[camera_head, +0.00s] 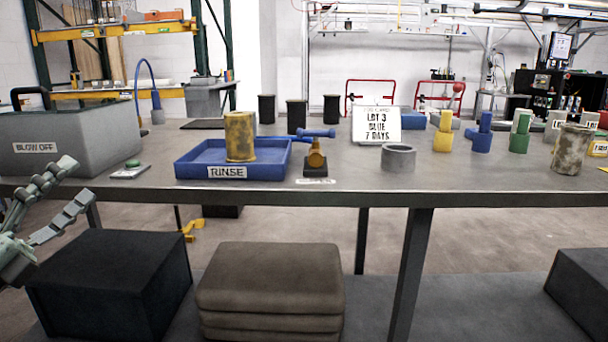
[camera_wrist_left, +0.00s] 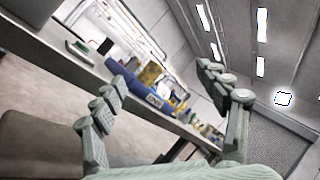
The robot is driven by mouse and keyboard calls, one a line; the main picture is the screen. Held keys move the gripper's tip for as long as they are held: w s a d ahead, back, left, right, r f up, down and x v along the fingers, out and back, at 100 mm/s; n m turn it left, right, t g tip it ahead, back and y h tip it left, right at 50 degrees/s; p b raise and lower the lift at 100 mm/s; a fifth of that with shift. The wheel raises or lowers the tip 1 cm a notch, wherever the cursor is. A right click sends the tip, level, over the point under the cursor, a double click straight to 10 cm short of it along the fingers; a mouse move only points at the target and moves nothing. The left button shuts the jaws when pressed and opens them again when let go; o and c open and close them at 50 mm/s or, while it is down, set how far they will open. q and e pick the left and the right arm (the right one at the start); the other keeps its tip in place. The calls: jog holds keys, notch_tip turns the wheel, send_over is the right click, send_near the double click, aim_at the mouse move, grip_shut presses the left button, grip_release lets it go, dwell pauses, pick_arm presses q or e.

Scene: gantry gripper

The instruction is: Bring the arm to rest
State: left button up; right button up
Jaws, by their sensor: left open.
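My left gripper (camera_head: 70,195) is at the left edge of the head view, in front of the table's near edge and below the grey BLOW OFF bin (camera_head: 70,138). Its two fingers are spread apart and nothing is between them. In the left wrist view the open fingers (camera_wrist_left: 165,115) frame the tilted table and the blue tray from a distance. My right gripper is in neither view.
The grey table (camera_head: 300,190) carries a blue RINSE tray (camera_head: 205,172) with a yellow worn cylinder (camera_head: 240,136), a LOT 3 sign (camera_head: 376,125), a grey ring (camera_head: 398,158) and several coloured parts. Below are a black box (camera_head: 110,285) and stacked brown pads (camera_head: 270,290).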

pick_arm(q)
jog(key=w+a+f+n+g+y+p, duration=0.1)
jog(key=a+f+n+y, duration=0.3)
jog(key=f+n+y, duration=0.35)
jog(key=w+a+f+n+g+y, duration=0.1)
jog(key=a+f+n+y, duration=0.3)
jog(key=f+n, duration=0.6)
jog(key=s+d+f+n+g+y+p, duration=0.1)
jog(key=s+d+f+n+g, duration=0.2)
jog(key=f, duration=0.6)
jog(key=s+f+n+g+y, duration=0.2)
jog(key=s+f+n+g, duration=0.15)
jog(key=f, duration=0.55)
jog(key=s+d+f+n+g+h+p, duration=0.1)
jog(key=s+d+f+n+g+h, duration=0.2)
jog(key=s+d+f+g, duration=0.6)
jog(key=s+d+f+n, duration=0.1)
jog(key=s+d+f, duration=0.2)
jog(key=s+f, duration=0.4)
jog(key=shift+s+d, duration=0.4)
jog(key=shift+s, duration=0.1)
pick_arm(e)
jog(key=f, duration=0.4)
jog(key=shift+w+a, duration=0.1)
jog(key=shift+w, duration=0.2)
